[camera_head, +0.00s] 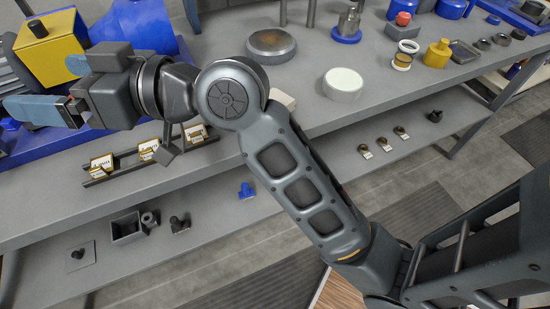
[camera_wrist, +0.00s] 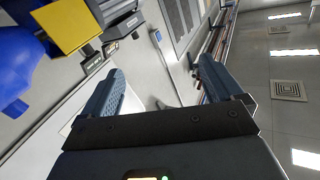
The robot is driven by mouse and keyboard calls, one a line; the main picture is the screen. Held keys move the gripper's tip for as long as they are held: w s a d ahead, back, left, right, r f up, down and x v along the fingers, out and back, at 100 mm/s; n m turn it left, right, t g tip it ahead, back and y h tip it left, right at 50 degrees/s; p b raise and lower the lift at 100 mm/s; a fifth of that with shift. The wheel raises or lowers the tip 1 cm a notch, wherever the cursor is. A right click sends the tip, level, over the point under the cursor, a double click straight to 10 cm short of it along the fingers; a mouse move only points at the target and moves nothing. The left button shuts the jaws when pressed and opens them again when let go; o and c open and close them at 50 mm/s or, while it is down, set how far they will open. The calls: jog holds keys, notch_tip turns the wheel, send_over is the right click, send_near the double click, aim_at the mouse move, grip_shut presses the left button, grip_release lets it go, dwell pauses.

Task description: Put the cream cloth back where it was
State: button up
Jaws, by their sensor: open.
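My gripper (camera_head: 42,90) is at the far left of the head view, over the shelf unit's left end. In the wrist view my gripper (camera_wrist: 160,70) has its two blue-grey fingers spread apart with nothing between them. I cannot pick out a cream cloth for certain in either view. A small pale cream piece (camera_head: 283,98) shows on the upper shelf just behind my arm's joint. My arm hides part of it, and I cannot tell whether it is cloth.
The upper shelf (camera_head: 320,110) holds a round metal plate (camera_head: 271,45), a white disc (camera_head: 342,83) and a yellow bottle (camera_head: 437,53). A yellow box (camera_head: 50,50) and blue items stand close to my gripper. The lower shelf (camera_head: 215,200) holds small parts, with bare stretches between.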

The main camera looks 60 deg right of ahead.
jog(key=s+d+f+m+h, duration=0.3)
jog(key=s+f+m+h, duration=0.45)
jog(key=s+f, duration=0.9)
jog(key=s+d+n, duration=0.2)
jog(key=s+d, duration=0.1)
jog(key=s, duration=0.7)
jog(key=s+d+n+g, duration=0.1)
jog(key=s+d+n, duration=0.1)
jog(key=s, duration=0.8)
jog(key=shift+d+r+h, duration=0.25)
jog(key=shift+d+h, duration=0.1)
jog(key=shift+d, duration=0.2)
